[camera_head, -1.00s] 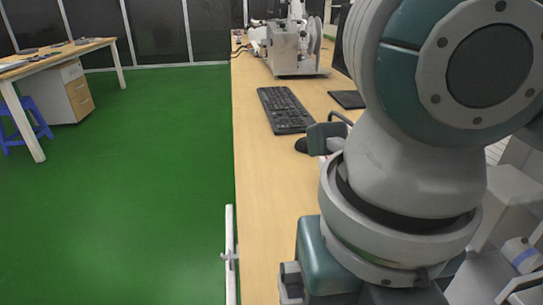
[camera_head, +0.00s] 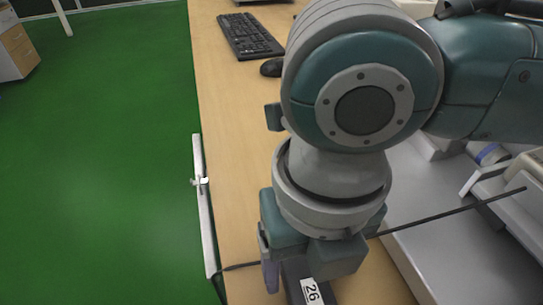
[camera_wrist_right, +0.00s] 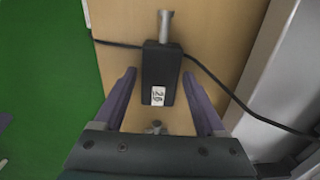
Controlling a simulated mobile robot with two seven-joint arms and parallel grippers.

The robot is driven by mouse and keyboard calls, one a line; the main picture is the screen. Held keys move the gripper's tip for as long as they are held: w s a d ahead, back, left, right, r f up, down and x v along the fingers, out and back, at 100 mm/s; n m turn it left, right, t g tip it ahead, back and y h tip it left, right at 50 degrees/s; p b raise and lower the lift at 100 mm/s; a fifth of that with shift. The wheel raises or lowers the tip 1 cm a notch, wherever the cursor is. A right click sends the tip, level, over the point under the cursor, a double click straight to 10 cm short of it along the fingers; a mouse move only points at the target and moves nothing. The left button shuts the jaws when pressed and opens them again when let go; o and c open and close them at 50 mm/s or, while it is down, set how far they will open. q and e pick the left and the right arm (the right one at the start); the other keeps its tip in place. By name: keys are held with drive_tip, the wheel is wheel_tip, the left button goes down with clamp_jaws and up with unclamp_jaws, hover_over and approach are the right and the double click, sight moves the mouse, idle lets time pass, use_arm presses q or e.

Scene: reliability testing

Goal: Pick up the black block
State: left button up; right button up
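The black block (camera_wrist_right: 160,66) lies on the wooden table, with a white label reading 26 and a cable on each side. A metal rod sticks out of its far end. In the head view only part of the block (camera_head: 294,279) shows, at the bottom edge beneath my right gripper. My right gripper (camera_wrist_right: 159,74) is open in the wrist view, with one purple finger on each side of the block and a gap on both sides. The fingers do not visibly touch it. In the head view my right gripper (camera_head: 300,275) points down. My left gripper is not in view.
A black keyboard (camera_head: 250,36) and a mouse (camera_head: 272,67) lie farther back on the table (camera_head: 232,160). A black cable (camera_head: 440,215) runs right across grey equipment (camera_head: 440,250). A white bar (camera_head: 203,205) runs along the table's left edge, beside the green floor.

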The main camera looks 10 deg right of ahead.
clamp_jaws()
idle(0.3)
drive_tip(key=shift+r, duration=0.1)
